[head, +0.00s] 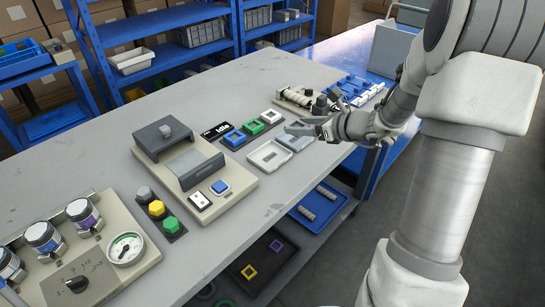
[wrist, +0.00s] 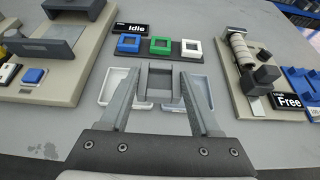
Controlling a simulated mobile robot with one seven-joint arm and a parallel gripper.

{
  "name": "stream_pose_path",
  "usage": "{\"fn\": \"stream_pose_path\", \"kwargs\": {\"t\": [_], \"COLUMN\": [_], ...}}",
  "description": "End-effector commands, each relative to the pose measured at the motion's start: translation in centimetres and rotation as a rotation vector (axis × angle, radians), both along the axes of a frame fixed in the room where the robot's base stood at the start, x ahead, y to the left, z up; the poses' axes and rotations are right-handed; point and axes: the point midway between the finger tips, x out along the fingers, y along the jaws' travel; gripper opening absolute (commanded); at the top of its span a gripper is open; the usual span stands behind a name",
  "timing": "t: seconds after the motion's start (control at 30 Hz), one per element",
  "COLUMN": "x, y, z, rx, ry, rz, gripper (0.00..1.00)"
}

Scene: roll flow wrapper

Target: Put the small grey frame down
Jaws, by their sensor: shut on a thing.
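My gripper (wrist: 161,90) is shut on the small grey frame (wrist: 160,70), which sits between the two fingers in the wrist view. The frame is held over the gap between a white tray (wrist: 117,86) and a second pale tray (wrist: 190,103); I cannot tell its height above them. In the head view my gripper (head: 305,126) is over the table beside the white tray (head: 269,156) and the greyer tray (head: 294,141). The frame is hard to make out there.
A dark rack behind the trays holds blue (head: 234,138), green (head: 254,126) and white (head: 271,116) frames. An "Idle" sign (wrist: 132,29) stands by it. A beige machine (head: 185,160) is on the left. A roller unit (wrist: 245,60) with a "Free" sign (wrist: 287,101) is on the right.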

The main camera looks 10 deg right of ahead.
Motion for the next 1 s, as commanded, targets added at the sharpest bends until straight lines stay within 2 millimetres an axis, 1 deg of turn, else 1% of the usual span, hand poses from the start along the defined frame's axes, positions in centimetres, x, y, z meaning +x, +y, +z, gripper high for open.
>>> {"fn": "stream_pose_path", "kwargs": {"t": [0.03,0.1,0.2,0.33,0.47,0.53,0.7,0.77,1.0], "x": [0.0,0.2,0.4,0.6,0.6,0.7,0.6,0.7,0.7], "y": [1.4,3.0,5.1,6.8,7.4,7.5,7.5,7.5,7.4], "z": [-1.3,-2.2,-3.4,-4.3,-4.7,-5.2,-7.8,-8.5,-8.5], "rx": [0.001,0.002,0.001,0.000,-0.001,-0.001,0.002,0.001,-0.001], "ry": [0.002,0.001,0.001,0.000,0.001,0.001,0.003,0.001,-0.001], "rz": [0.005,0.005,0.004,0.003,0.001,0.000,0.000,-0.001,0.000], "gripper": [0.11,0.11,0.11,0.11,0.11,0.11,0.11,0.11,0.11]}}
